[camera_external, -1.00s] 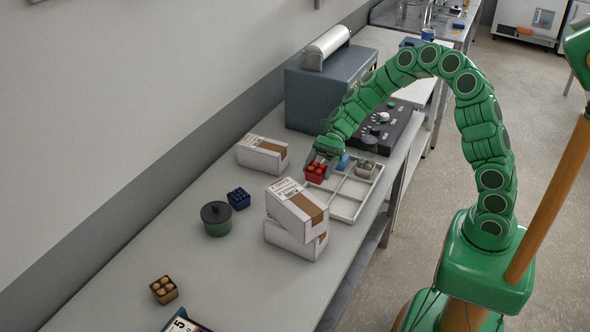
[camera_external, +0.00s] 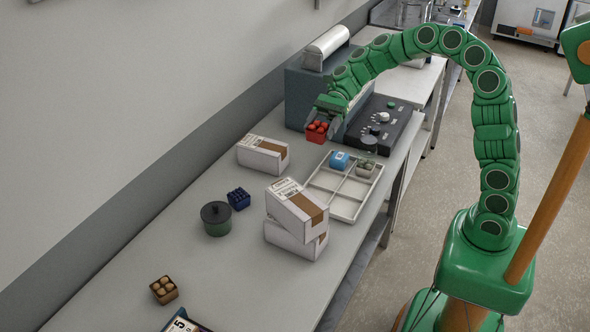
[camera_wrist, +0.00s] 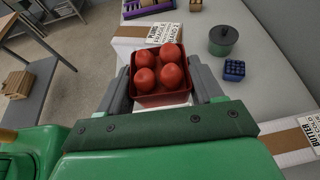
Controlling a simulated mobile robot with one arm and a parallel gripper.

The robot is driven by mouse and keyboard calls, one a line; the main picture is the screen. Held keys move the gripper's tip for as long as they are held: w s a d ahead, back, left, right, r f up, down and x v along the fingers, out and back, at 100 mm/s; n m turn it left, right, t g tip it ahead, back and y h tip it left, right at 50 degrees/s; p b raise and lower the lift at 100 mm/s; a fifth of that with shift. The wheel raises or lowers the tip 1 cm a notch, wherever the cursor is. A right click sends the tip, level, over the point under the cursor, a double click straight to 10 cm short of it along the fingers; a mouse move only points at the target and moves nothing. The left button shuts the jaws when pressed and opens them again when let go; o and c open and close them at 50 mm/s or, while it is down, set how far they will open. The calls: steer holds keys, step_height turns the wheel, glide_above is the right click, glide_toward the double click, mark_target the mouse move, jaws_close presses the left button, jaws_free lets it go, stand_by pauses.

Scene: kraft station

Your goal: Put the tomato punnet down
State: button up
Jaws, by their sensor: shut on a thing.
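The tomato punnet (camera_external: 316,131) is a small red box with several red tomatoes in it. My gripper (camera_external: 322,120) is shut on it and holds it up in front of the blue-grey machine, behind the sectioned tray. In the wrist view the punnet (camera_wrist: 160,84) sits upright between the two grey fingers of my gripper (camera_wrist: 163,88). The white sectioned tray (camera_external: 344,216) lies on the bench. It holds a blue item (camera_external: 339,160) and a punnet of pale round things (camera_external: 366,168) in its far compartments; its near compartments look empty.
Two stacked white cartons (camera_external: 292,240) stand beside the tray, and another carton (camera_external: 262,155) lies to the left. A green pot (camera_external: 216,222), a dark blue punnet (camera_external: 239,199) and a brown punnet (camera_external: 164,290) stand on the bench (camera_external: 190,250). A dark control panel (camera_external: 385,125) is behind the tray.

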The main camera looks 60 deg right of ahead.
steer(key=shift+w+d+f+m+t, duration=0.1)
steer(key=shift+w+m+t, duration=0.5)
steer(key=shift+w, duration=0.3)
steer(key=shift+w+f+m+t, duration=0.1)
steer(key=shift+w+m+t, duration=0.4)
steer(key=shift+w+t, duration=0.3)
steer(key=w+d+m+t+h, duration=0.9)
steer(key=w+m+t, duration=0.1)
steer(key=w+m, duration=0.2)
steer(key=s+d+m+g+h, duration=0.4)
steer(key=s+d+m+h, duration=0.75)
steer(key=h, duration=0.25)
glide_above(302, 146)
steer(key=shift+m, duration=0.45)
steer(key=f, duration=1.2)
steer(key=s+f, duration=0.1)
steer(key=f, duration=0.6)
steer(key=shift+f, duration=0.1)
steer(key=shift+w+f, duration=0.6)
steer(key=shift+f, duration=1.55)
